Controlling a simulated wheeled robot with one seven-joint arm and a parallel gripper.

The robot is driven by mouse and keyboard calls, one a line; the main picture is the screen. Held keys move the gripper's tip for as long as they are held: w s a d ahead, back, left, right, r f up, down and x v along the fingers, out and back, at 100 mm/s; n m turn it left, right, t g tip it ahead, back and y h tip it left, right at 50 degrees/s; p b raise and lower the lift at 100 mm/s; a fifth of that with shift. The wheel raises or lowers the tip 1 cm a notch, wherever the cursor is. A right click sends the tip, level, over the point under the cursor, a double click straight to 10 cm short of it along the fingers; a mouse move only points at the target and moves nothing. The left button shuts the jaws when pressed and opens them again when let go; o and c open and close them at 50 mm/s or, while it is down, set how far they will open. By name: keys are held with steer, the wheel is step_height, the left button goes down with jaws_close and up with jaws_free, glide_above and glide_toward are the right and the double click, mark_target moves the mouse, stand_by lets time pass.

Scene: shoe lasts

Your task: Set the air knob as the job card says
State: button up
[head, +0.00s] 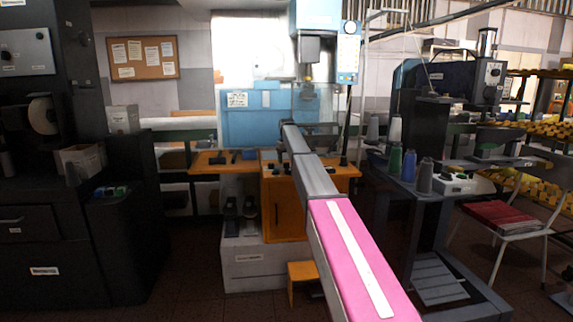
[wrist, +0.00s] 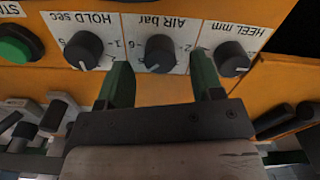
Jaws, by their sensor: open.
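The air knob (wrist: 158,54) is a round black knob on an orange panel, under an upside-down "AIR bar" label, in the wrist view. Its pale pointer mark points toward the picture's bottom, slightly left; I cannot read its exact value. My gripper (wrist: 162,66) is open, with one green finger on each side of the air knob. The fingers look apart from it; the depth is unclear. In the head view my arm hides most of that panel. A white card (head: 237,99) hangs on the blue machine; its text is too small to read, and I cannot tell whether it is the job card.
The hold knob (wrist: 85,50) and the heel knob (wrist: 232,58) flank the air knob closely. A green button (wrist: 17,44) is at the far left. Dark levers (wrist: 290,120) lie at the lower right. A cork board (head: 141,58) with papers hangs on the back wall.

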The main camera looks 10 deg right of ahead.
mark_target(286, 163)
step_height(286, 163, up, 8)
steer(key=shift+r, duration=0.25)
steer(key=shift+s, duration=0.1)
